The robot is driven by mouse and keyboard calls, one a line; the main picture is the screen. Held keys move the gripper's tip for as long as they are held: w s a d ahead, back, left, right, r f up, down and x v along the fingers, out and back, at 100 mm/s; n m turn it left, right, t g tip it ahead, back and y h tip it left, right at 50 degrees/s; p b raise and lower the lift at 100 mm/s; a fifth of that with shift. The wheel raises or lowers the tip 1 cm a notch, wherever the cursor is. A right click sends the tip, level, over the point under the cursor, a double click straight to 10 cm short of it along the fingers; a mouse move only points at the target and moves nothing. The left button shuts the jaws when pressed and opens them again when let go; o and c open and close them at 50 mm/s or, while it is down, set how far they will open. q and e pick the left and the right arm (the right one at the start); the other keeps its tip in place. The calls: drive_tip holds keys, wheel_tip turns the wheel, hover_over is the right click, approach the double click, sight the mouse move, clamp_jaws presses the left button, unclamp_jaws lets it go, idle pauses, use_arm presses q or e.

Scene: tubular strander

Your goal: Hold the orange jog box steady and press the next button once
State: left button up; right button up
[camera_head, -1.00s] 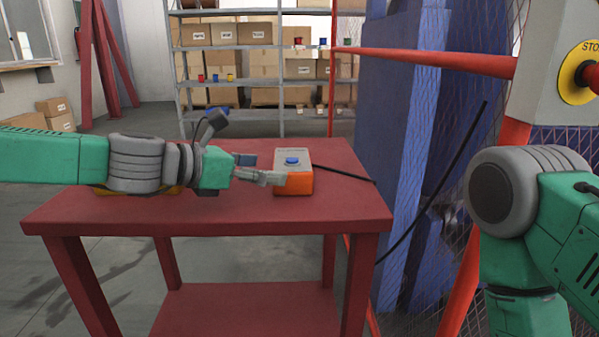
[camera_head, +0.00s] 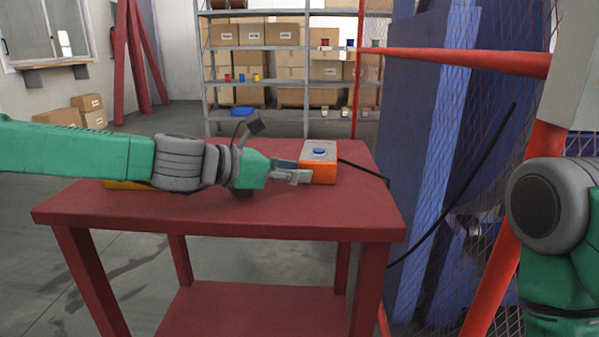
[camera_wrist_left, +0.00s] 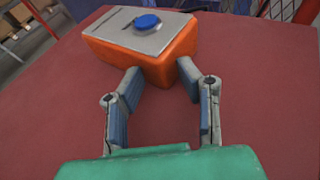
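The orange jog box (camera_head: 318,173) lies on the red table (camera_head: 300,214), toward its back right. Its grey top plate carries a round blue button (camera_head: 319,151), also clear in the left wrist view (camera_wrist_left: 147,22). My left gripper (camera_head: 299,170) is at the box's left side. In the left wrist view my left gripper (camera_wrist_left: 161,80) has its fingers apart, with the near corner of the orange box (camera_wrist_left: 155,68) between the tips. Whether the fingers touch it I cannot tell. My right arm shows at the right edge; its gripper is out of view.
A black cable (camera_head: 362,170) runs from the box to the right. A yellow thing (camera_head: 125,185) lies partly hidden behind my left arm. A blue column (camera_head: 430,150), wire mesh and a red rail (camera_head: 455,58) stand right of the table. The table's front is clear.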

use_arm(q)
clamp_jaws()
drive_tip(key=shift+d, duration=0.3)
drive_tip(key=o, duration=1.3)
unclamp_jaws()
drive_tip(key=shift+d, duration=0.1)
drive_tip(key=shift+c, duration=0.2)
drive_tip(key=shift+a, duration=0.2)
